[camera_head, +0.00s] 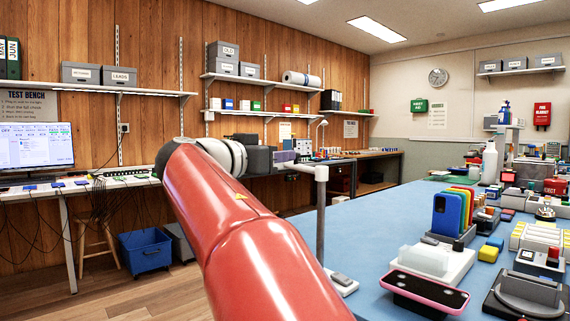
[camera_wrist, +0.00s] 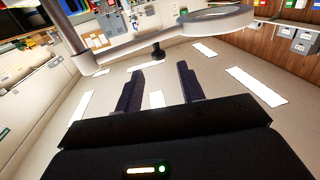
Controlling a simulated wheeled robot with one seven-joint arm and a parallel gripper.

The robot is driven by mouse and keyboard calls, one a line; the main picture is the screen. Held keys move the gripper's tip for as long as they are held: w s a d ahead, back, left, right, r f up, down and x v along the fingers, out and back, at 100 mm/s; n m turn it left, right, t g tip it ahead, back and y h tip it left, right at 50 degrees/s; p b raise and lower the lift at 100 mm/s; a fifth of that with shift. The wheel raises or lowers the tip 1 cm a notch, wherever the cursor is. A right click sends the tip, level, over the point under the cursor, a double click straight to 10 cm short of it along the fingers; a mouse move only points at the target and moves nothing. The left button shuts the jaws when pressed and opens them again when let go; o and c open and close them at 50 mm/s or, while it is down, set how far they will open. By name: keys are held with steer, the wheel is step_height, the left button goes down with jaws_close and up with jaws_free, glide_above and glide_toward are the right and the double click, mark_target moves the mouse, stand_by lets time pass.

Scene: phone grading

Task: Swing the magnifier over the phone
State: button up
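The magnifier's grey post (camera_head: 320,225) stands at the left edge of the blue bench in the head view, with a pale arm at its top. In the wrist view I see the magnifier's pale arm (camera_wrist: 125,50), its round lens ring (camera_wrist: 218,14) and a dark knob (camera_wrist: 157,51). My gripper (camera_wrist: 160,77) is open; the knob appears between and just beyond its fingertips, with no visible grip. A pink-edged phone (camera_head: 426,290) lies on a dark stand at the bench front. The lens is not clearly visible in the head view.
My red arm covers the middle of the head view. A rack with a blue phone (camera_head: 449,214) and a white tray (camera_head: 428,260) stand near the pink-edged phone. Several devices crowd the bench's right side. Bare blue bench (camera_head: 370,235) shows beside the post.

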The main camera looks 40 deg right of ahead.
mark_target(290, 162)
steer(key=p+x, duration=0.1)
steer(key=x, duration=0.6)
steer(key=shift+d, duration=0.1)
steer(key=shift+c, duration=0.3)
jaws_close()
